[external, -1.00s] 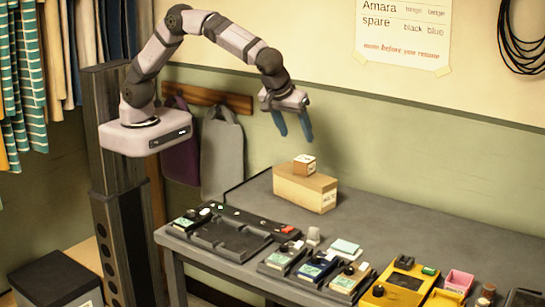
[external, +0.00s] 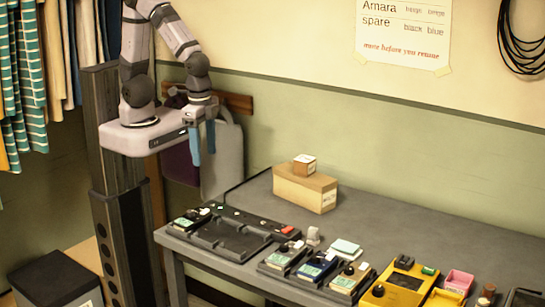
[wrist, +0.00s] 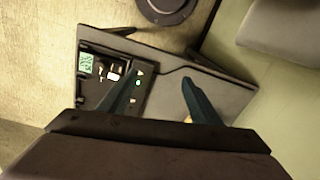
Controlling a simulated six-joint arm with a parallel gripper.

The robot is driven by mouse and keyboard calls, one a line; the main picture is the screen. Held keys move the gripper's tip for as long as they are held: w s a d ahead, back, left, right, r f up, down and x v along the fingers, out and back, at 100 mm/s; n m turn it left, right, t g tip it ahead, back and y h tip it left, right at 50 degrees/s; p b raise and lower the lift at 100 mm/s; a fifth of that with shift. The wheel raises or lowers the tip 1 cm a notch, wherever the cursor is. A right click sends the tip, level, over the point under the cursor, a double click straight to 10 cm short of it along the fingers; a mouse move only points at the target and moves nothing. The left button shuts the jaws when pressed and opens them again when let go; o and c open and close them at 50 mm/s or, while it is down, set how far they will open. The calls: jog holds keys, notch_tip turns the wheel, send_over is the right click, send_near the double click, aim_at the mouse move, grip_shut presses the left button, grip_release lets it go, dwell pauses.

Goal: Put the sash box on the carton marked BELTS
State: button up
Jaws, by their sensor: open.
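A small brown box with a pale top (external: 304,165), which looks like the sash box, rests on top of a larger tan carton (external: 300,190) at the back of the grey table. The carton has a white label on its right end; its lettering is too small to read here. My gripper (external: 203,157) hangs fingers down, left of the table's back edge and well apart from both boxes. Its two blue fingers are spread and empty, also in the wrist view (wrist: 160,84). Neither box shows in the wrist view.
A black tray unit (external: 225,235) lies at the table's left end. Several pedal-like devices line the front edge, with a yellow case (external: 400,285) and a pink bin (external: 458,282) to the right. The table behind them, right of the carton, is clear.

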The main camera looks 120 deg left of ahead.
jog(key=s, duration=0.1)
jog(key=s+d+f+m, duration=0.1)
jog(key=s+m, duration=0.1)
jog(key=s, duration=0.1)
jog(key=shift+d+f+h, duration=0.2)
jog(key=shift+d+h, duration=0.1)
jog(key=shift+w, duration=0.1)
dwell(0.9)
